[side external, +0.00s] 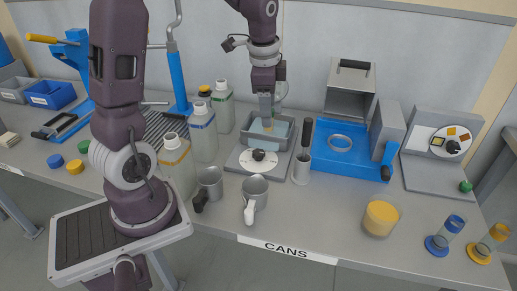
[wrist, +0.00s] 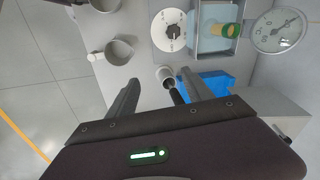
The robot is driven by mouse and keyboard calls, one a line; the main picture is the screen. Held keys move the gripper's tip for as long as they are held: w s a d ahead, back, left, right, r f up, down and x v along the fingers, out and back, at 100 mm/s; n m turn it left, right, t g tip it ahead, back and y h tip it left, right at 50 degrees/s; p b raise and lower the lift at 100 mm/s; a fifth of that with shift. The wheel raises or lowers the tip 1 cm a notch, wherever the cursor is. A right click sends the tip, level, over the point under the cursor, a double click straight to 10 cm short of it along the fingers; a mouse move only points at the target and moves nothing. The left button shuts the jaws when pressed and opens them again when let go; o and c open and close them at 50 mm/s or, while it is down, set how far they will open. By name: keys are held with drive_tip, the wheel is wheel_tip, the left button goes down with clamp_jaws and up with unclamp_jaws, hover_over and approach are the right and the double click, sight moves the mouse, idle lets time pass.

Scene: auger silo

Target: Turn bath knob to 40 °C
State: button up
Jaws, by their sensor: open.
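The bath knob (side external: 258,155) is a small black knob on a white round dial plate, in front of the grey water bath (side external: 250,139). In the wrist view the knob (wrist: 174,32) shows at the top centre, with marks around it too small to read. My gripper (side external: 266,121) is above the bath, apart from the knob. In the wrist view my gripper (wrist: 158,77) has its two fingers spread with nothing held between them; the knob lies beyond the fingertips. A round gauge (wrist: 277,30) stands beside the bath; its reading is not legible.
Grey cups (side external: 255,190) stand in front of the dial, near the "CANS" label. Several bottles (side external: 202,132) stand left of the bath.

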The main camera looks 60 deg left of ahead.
sight(259, 152)
drive_tip(key=a+f+m, duration=0.1)
drive_tip(key=a+f, duration=0.2)
drive_tip(key=f, duration=0.1)
drive_tip(key=w+a+f+m+g, duration=0.1)
drive_tip(key=a+f, duration=0.1)
drive_tip(key=f, duration=0.2)
drive_tip(key=w+a+f+m+h, duration=0.1)
drive_tip(key=a+f, duration=0.2)
drive_tip(key=f, duration=0.1)
drive_tip(key=shift+w+a+f, duration=0.2)
drive_tip(key=shift+a, duration=0.15)
drive_tip(key=shift+m+g, duration=0.3)
drive_tip(key=f, duration=0.8)
drive_tip(key=shift+a+f, duration=0.1)
drive_tip(key=shift+a, duration=0.1)
clamp_jaws()
